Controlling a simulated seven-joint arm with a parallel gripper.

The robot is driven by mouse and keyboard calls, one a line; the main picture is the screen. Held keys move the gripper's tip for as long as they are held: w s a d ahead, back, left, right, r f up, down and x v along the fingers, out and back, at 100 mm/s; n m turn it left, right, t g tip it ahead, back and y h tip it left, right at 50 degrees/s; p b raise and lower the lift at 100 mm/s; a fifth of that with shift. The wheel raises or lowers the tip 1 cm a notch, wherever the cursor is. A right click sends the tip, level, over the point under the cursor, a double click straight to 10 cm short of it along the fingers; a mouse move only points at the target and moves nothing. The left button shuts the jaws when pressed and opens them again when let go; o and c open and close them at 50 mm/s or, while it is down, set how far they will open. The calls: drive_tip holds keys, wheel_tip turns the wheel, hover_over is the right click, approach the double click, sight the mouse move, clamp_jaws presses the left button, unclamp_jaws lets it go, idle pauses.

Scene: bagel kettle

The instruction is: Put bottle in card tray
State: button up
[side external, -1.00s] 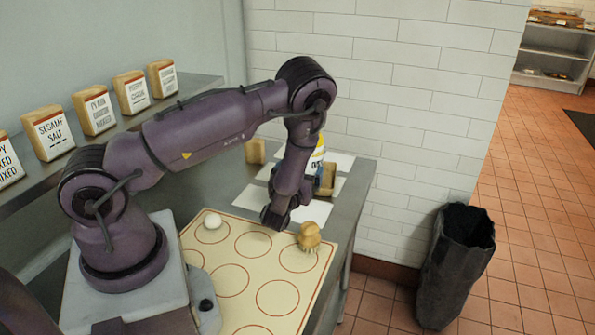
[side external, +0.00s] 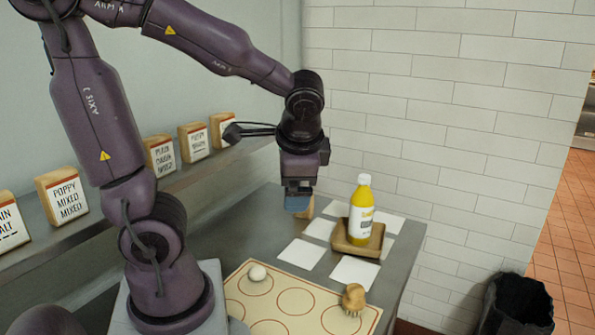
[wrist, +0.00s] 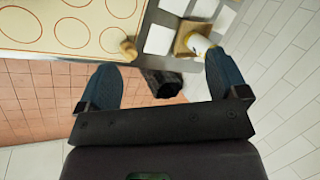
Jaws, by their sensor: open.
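The bottle (side external: 361,208), yellow with a white label, stands upright in a small shallow wooden tray (side external: 343,246), which looks like the card tray. In the wrist view the bottle (wrist: 198,42) and the tray (wrist: 181,46) show near the top, the bottle partly hidden by a finger. My gripper (side external: 297,203) is raised, pointing down, left of the bottle and apart from it. Its two blue fingers are spread wide and empty in the wrist view (wrist: 165,82).
White cards (side external: 354,271) lie around the tray. A shelf with labelled blocks (side external: 160,155) runs along the left wall. A dark bin (side external: 517,305) stands beyond the counter.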

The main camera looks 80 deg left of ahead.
drive_tip(key=s+d+r+n+t+h, duration=0.1)
drive_tip(key=s+d+r+t+h, duration=0.1)
drive_tip(key=d+r+t+h, duration=0.3)
drive_tip(key=d, duration=0.4)
drive_tip(key=shift+n, duration=0.4)
